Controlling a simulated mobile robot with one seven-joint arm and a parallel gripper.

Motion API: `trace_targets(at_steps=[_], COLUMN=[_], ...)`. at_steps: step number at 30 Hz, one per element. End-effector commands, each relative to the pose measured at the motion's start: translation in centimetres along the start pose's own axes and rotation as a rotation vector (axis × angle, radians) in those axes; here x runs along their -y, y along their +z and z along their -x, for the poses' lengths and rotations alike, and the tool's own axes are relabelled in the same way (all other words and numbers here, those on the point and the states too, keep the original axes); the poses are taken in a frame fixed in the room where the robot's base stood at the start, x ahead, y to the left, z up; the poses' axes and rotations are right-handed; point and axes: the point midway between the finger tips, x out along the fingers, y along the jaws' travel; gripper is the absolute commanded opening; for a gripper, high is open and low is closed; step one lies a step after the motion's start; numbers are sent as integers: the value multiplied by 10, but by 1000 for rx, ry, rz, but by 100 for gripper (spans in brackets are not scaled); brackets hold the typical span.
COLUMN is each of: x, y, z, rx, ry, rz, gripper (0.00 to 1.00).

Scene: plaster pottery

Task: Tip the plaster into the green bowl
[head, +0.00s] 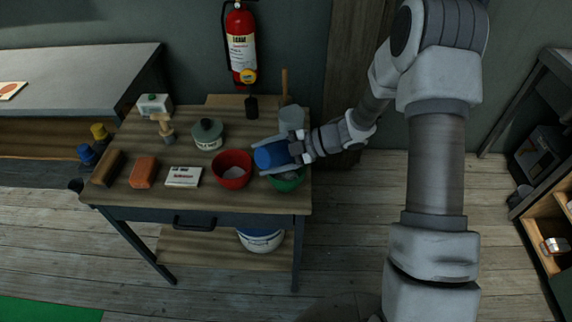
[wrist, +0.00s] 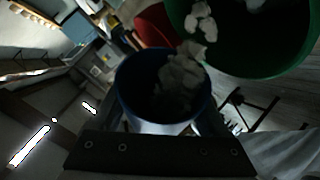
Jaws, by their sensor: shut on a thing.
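My gripper (head: 280,154) is shut on a blue cup (head: 268,155), which lies tilted over the green bowl (head: 287,184) near the table's right front corner. In the wrist view the blue cup (wrist: 128,90) holds pale plaster lumps (wrist: 178,85). A line of lumps passes over its rim towards the green bowl (wrist: 270,62). Some pale lumps show at the green bowl's upper edge; whether they are falling or resting inside I cannot tell. The cup hides part of the bowl in the head view.
A red bowl (head: 232,178), with pale stuff inside, stands just left of the green bowl. A pale container (head: 291,117) stands behind my gripper.

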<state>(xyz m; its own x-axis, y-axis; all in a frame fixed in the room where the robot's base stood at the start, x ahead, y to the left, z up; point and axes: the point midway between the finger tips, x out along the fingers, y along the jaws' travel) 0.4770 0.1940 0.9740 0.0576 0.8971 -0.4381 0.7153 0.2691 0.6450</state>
Motion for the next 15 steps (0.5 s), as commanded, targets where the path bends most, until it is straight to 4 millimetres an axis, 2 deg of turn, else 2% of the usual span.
trace_targets(at_steps=[15], x=[-1], y=[1], z=[1], rx=[-26], ry=[11], rz=[-25], gripper=[18])
